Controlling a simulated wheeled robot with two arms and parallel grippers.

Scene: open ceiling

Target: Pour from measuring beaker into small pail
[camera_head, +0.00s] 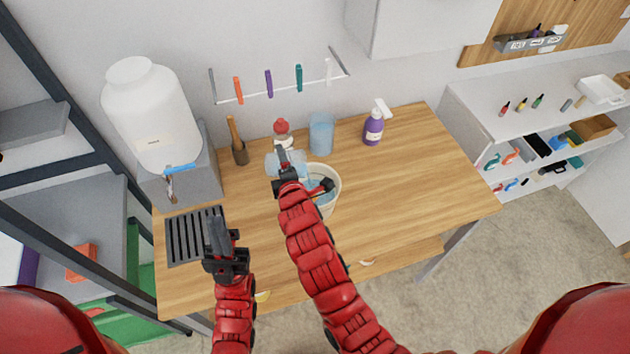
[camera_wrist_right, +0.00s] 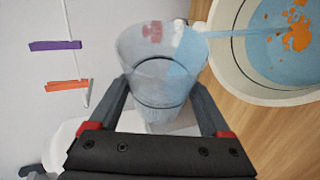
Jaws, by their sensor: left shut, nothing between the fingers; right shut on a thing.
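My right gripper (camera_head: 283,158) is shut on the clear measuring beaker (camera_wrist_right: 158,70), one finger on each side of it in the right wrist view. The beaker is tilted, with pale blue liquid in it. A light blue stream runs from its rim into the small pail (camera_wrist_right: 222,45). The pail is white and holds blue liquid with orange bits floating in it. In the head view the pail (camera_head: 336,188) stands upright on the wooden table, partly hidden by my right arm. My left gripper (camera_head: 216,222) is shut and empty above the dark rack at the table's left.
A large white jug with a tap (camera_head: 155,115) stands at the back left. The table's right side (camera_head: 430,185) is clear.

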